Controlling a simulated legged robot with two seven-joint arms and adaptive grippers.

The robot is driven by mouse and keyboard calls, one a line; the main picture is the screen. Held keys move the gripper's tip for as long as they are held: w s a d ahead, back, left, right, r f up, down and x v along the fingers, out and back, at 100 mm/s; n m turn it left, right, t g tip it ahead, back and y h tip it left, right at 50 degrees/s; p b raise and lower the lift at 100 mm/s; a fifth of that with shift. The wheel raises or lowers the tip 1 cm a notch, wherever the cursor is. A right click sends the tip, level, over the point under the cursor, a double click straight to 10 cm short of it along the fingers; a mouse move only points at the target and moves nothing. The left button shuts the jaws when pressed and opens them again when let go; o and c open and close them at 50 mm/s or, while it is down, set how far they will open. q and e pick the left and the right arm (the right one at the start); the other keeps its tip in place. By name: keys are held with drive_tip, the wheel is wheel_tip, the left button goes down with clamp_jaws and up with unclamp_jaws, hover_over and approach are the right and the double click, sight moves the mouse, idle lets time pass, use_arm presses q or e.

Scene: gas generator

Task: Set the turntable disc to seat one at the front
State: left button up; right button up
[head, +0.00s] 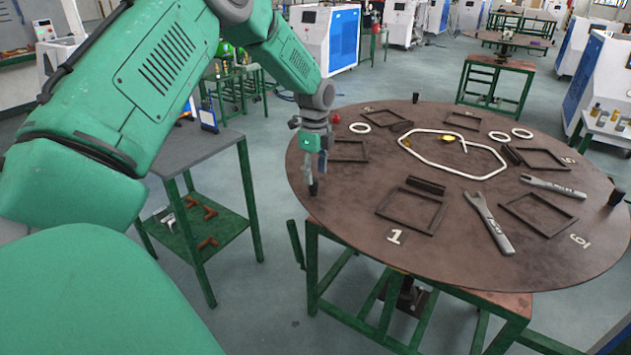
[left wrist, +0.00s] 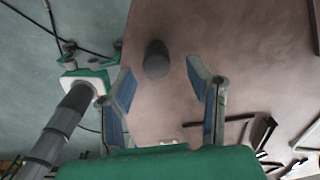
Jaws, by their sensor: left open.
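The turntable disc (head: 350,205) is a large brown round plate on a green stand. A white "1" (head: 394,236) is painted near its front edge, left of the disc's middle, beside a black square frame (head: 412,210). A "6" (head: 580,241) shows at the right front. My left gripper (head: 313,180) points down at the disc's left rim. In the left wrist view its open fingers (left wrist: 160,80) stand on either side of a dark round peg (left wrist: 156,58), just beyond the tips; I cannot tell whether they touch it. My right gripper is out of view.
Similar black pegs stand at the back rim (head: 416,97) and right rim (head: 616,197). Grey wrenches (head: 490,222), white rings and more frames lie on the disc. A grey side table (head: 195,148) stands left, with open floor between it and the disc.

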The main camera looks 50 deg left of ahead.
use_arm(q)
wheel_tip(320, 180, up, 8)
drive_tip(key=shift+w+f, duration=0.1)
drive_tip(key=shift+a, duration=0.1)
idle(0.6)
